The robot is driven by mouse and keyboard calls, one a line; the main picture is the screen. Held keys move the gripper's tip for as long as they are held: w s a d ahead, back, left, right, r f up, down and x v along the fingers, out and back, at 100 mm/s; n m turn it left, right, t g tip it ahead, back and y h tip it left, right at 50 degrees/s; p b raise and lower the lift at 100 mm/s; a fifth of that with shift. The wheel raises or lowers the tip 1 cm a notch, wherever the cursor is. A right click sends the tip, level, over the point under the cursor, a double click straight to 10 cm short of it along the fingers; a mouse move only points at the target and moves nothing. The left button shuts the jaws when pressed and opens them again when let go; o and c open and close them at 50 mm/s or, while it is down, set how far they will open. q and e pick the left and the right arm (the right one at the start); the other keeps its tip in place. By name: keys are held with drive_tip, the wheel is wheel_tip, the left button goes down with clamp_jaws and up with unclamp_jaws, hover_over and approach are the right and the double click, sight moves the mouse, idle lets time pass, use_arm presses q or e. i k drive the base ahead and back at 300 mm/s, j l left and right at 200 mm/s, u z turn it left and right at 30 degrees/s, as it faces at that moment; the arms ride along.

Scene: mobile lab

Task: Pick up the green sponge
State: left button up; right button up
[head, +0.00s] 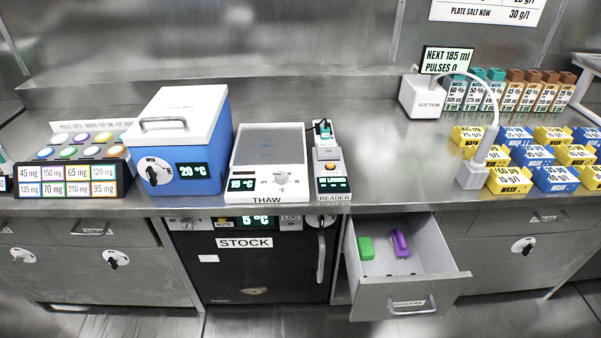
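The green sponge (366,248) is a small green block in the left part of an open drawer (428,262) below the counter. A purple object (400,243) lies to its right in the same drawer, apart from it. The drawer is pulled out toward me, and its front panel carries a handle and a label. Neither of my grippers shows in the head view.
The steel counter (380,150) above the drawer holds a blue cool box (185,150), a thaw plate (270,150), a reader (331,170), a suction unit (422,97) and several yellow and blue wash boxes (510,180). The stock fridge (250,265) stands left of the drawer.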

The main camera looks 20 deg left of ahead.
sight(366, 250)
drive_tip(key=i+l+u, duration=0.25)
drive_tip(key=l, duration=0.45)
drive_tip(key=l+u, duration=0.25)
drive_tip(key=l, duration=0.45)
drive_tip(key=i+l+u, duration=0.1)
drive_tip(key=l+u, duration=0.15)
drive_tip(key=l, duration=0.5)
